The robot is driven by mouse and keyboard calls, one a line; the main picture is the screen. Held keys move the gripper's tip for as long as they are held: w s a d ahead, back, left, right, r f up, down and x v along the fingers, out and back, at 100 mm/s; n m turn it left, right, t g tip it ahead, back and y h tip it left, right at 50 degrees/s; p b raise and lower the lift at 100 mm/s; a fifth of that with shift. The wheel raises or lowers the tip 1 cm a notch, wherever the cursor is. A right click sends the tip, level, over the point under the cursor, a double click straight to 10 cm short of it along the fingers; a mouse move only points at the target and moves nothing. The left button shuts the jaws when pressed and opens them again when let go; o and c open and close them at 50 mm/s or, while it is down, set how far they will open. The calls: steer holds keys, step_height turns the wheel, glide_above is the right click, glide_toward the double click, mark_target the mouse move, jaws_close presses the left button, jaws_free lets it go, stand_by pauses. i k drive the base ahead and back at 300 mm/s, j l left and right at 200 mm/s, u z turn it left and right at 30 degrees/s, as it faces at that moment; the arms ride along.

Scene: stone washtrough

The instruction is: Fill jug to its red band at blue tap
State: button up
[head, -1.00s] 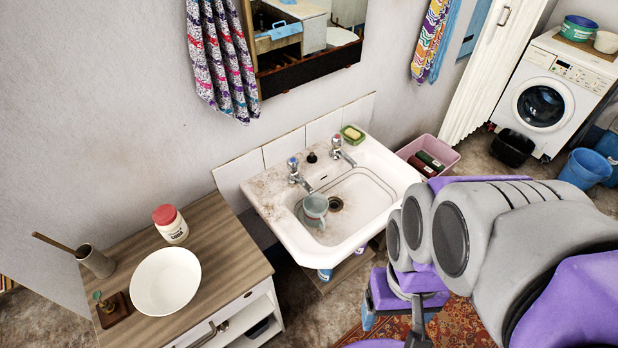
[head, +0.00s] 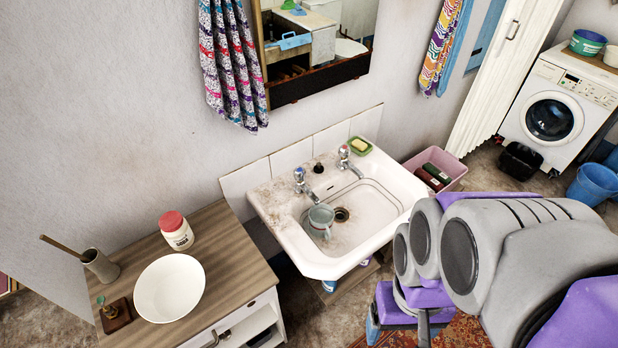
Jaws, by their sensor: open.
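A small grey-green jug (head: 320,221) is in the basin of the white sink (head: 262,205), left of the dark drain. It is just in front of the blue-topped tap (head: 302,183), near its spout. I cannot make out a red band, the water level or any running water. A second tap, with a red top (head: 346,155), stands farther right. My gripper (head: 398,328) is low in the picture, in front of and below the sink's right side. Its fingers are apart, with nothing seen between them, and it is clear of the jug. My arm fills the lower right.
A wooden-topped cabinet (head: 225,265) left of the sink holds a white bowl (head: 169,289) and a red-lidded jar (head: 176,231). Soap (head: 361,145) lies on the sink's back right corner. A pink tub (head: 447,160) stands right of the sink. A patterned rug (head: 462,332) lies below.

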mark_target(299, 174)
steer(key=i+l+u, duration=0.1)
steer(key=i+u, duration=0.3)
steer(key=i+l+u, duration=0.15)
steer(key=u, duration=0.25)
steer(key=i+l+u, duration=0.2)
steer(key=l+u, duration=0.2)
steer(key=j, duration=0.1)
